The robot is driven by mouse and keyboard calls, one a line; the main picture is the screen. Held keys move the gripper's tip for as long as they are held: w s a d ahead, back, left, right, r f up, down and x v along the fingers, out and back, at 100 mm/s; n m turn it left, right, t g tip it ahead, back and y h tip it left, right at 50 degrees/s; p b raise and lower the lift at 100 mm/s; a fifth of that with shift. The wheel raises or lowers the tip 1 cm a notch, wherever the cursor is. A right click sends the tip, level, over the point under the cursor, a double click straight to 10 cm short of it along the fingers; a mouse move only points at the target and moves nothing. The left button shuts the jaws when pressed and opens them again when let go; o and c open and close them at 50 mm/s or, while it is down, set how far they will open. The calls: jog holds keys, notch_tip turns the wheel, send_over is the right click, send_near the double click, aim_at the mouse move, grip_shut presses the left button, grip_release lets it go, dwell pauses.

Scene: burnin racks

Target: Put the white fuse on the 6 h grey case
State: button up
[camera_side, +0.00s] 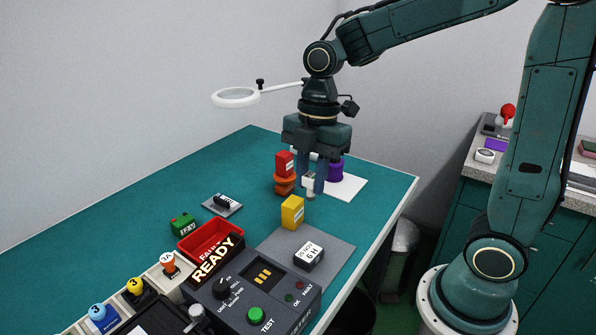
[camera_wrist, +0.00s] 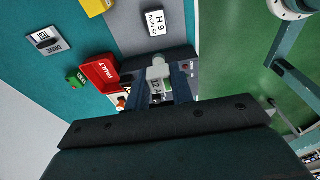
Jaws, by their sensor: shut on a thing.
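My gripper (camera_side: 312,188) is shut on the white fuse (camera_side: 309,182) and holds it above the teal bench. In the wrist view the fuse (camera_wrist: 160,72) sits between the two fingers (camera_wrist: 164,84), its rounded pale end pointing away from my palm. The 6 h grey case (camera_side: 308,256) is a dark box with a white label on top, lying on a grey mat (camera_side: 331,263). It also shows in the wrist view (camera_wrist: 155,22), beyond the fuse and apart from it. Nothing sits on the case.
A yellow block (camera_side: 292,212) stands at the mat's back edge, near the case. A red block on an orange base (camera_side: 285,182) and a purple cylinder (camera_side: 336,170) are near my gripper. A red FAULT bin (camera_side: 211,240) and a test box with READY display (camera_side: 216,259) lie in front.

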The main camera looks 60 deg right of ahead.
jog(key=shift+f, duration=7.05)
jog(key=shift+f, duration=0.2)
jog(key=o, duration=1)
jog(key=shift+r, duration=0.25)
jog(key=shift+d+r, duration=0.3)
jog(key=shift+r, duration=1.65)
jog(key=shift+d+r, duration=0.3)
jog(key=shift+r, duration=1.7)
jog(key=shift+d+r, duration=0.3)
jog(key=shift+r, duration=1.65)
